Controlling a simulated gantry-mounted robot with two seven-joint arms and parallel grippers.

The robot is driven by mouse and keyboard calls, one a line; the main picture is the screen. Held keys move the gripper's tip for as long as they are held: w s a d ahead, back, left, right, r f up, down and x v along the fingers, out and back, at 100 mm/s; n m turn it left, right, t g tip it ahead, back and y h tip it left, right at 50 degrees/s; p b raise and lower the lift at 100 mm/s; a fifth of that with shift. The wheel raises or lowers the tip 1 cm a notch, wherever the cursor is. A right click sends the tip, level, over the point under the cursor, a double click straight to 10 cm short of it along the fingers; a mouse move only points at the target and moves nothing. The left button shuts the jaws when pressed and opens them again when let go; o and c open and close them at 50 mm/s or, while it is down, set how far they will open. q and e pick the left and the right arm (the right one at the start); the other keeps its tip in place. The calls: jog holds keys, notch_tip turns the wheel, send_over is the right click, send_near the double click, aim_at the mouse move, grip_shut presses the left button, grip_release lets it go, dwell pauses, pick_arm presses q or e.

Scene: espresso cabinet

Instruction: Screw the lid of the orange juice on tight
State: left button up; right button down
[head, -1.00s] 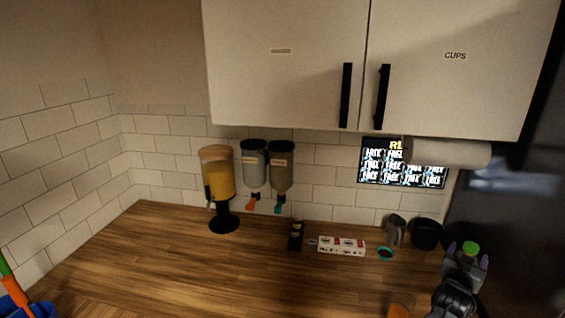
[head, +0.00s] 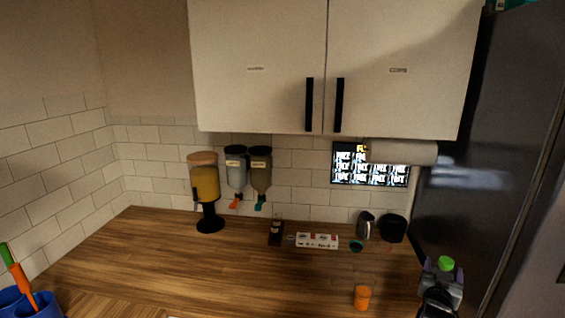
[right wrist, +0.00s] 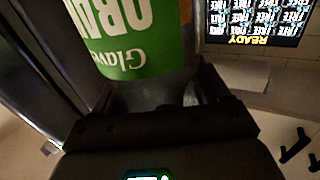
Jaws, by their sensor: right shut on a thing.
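My right gripper (head: 441,277) is at the lower right in the head view, near the counter's right end beside the fridge. It is shut on the orange juice bottle, whose green and white label (right wrist: 125,45) fills the upper left of the right wrist view. The letters "ORAN" show upside down there. A round green lid (head: 446,262) shows at the gripper in the head view; I cannot tell whether it is tight. Most of the bottle is hidden in the head view. My left gripper is not in view.
A small orange container (head: 362,297) stands on the wooden counter (head: 230,275) left of the gripper. A white box (head: 317,241), dark jug (head: 366,225) and black pot (head: 393,229) stand at the back. The dark fridge (head: 480,150) borders the right. The middle counter is clear.

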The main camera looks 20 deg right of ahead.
jog(key=a+f+n+t+y, duration=0.2)
jog(key=a+n+t+y, duration=0.1)
jog(key=a, duration=0.7)
jog(key=a+f+n+t+y, duration=0.3)
jog(key=a+y, duration=0.1)
jog(key=a, duration=0.6)
jog(key=s+a+f+n+t+y, duration=0.1)
jog(key=s+a+f+n+y, duration=0.25)
jog(key=a, duration=0.65)
jog(key=s+a+n+t+y, duration=0.15)
jog(key=s+a+y, duration=0.35)
jog(key=a, duration=0.6)
notch_tip(320, 180, up, 20)
jog(key=w+p, duration=0.1)
jog(key=p, duration=2.3)
jog(key=shift+w+r+g+h+p, duration=0.25)
jog(key=shift+w+g+h+p, duration=0.1)
jog(key=shift+g+p, duration=0.1)
jog(key=shift+d, duration=0.1)
jog(key=s+a+r+n+g+y, duration=0.1)
jog(key=a+r+n+g+y, duration=0.1)
jog(key=a+n+y, duration=0.2)
jog(key=s+a+r+n+g+y, duration=0.2)
jog(key=a+y, duration=0.5)
jog(key=a, duration=0.4)
jog(key=shift+s+a+r+n+y, duration=0.25)
jog(key=shift+r+n, duration=0.25)
jog(key=shift+n, duration=0.5)
